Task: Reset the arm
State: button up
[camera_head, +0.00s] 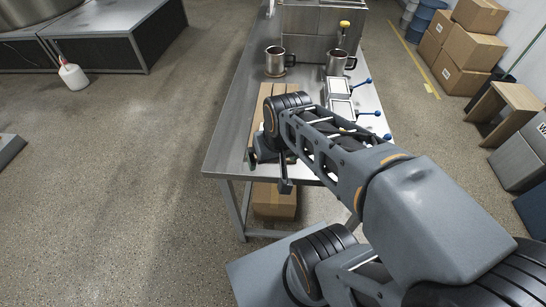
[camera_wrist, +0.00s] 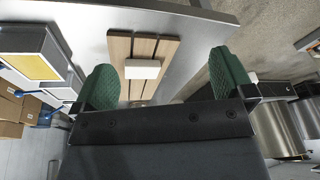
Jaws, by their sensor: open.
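My gripper (camera_wrist: 164,85) shows in the wrist view with two green textured fingertips spread wide apart. Nothing is between them. In the head view my arm reaches over the near part of the metal table (camera_head: 228,130), and its wrist hides much of what lies below it. Past the fingertips in the wrist view, a small white block (camera_wrist: 142,69) lies on a slatted wooden board (camera_wrist: 119,47). The gripper appears apart from the block and the board.
Two metal mugs (camera_head: 275,62) (camera_head: 336,63) stand farther back on the table. A cardboard box (camera_head: 274,201) is under the table. Stacked boxes (camera_head: 468,50) stand at the right.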

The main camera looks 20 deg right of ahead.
jog(key=shift+s+a+r+n+t+h, duration=0.1)
jog(key=shift+s+n+t+h, duration=0.25)
jog(key=shift+n, duration=0.35)
